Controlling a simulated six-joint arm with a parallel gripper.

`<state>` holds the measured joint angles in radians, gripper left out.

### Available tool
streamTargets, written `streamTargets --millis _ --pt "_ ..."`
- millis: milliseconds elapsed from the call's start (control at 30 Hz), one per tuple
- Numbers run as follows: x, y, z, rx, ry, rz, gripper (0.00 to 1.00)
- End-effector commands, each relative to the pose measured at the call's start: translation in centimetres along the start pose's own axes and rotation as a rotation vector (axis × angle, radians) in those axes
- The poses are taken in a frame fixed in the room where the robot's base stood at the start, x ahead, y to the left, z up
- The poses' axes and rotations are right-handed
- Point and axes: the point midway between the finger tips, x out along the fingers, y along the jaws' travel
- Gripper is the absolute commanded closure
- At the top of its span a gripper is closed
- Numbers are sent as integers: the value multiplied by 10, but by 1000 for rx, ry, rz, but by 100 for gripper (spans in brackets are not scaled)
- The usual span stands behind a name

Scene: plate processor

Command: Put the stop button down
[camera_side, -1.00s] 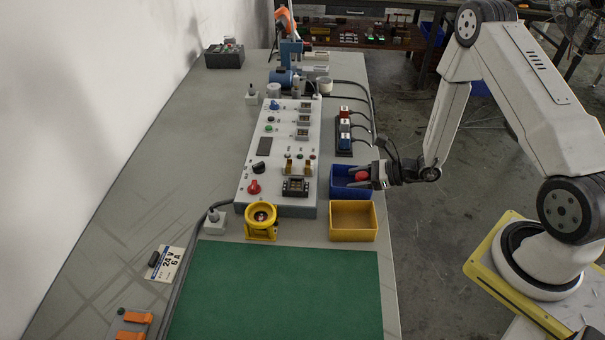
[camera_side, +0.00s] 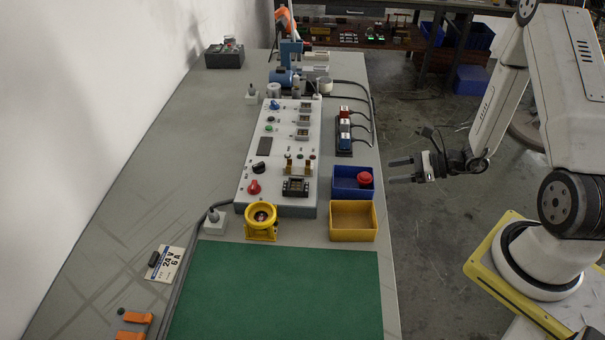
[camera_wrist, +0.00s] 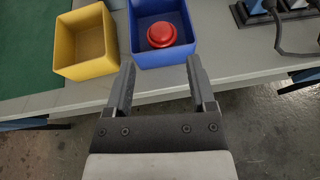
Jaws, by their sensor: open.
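The red stop button (camera_side: 365,179) lies in the blue bin (camera_side: 341,190), toward its right side. The wrist view also shows the red button (camera_wrist: 161,34) inside the blue bin (camera_wrist: 137,56), red cap up. My gripper (camera_side: 390,170) is open and empty, to the right of the blue bin and past the table edge. In the wrist view its two fingers (camera_wrist: 160,72) are spread apart with nothing between them, and the button is beyond the fingertips.
A yellow bin (camera_side: 353,236) stands just in front of the blue bin and looks empty. A grey control panel (camera_side: 278,150) is to their left. A power strip with plugs (camera_side: 344,133) stands behind. A green mat (camera_side: 280,290) lies clear in front.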

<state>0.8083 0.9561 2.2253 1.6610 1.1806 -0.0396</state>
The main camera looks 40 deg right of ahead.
Motion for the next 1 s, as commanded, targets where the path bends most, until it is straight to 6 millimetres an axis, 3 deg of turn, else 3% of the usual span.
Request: streamTargets --millis 300,1000 --pt "-17 0 0 0 0 0 29" --pt "-16 4 3 -21 11 28 29"
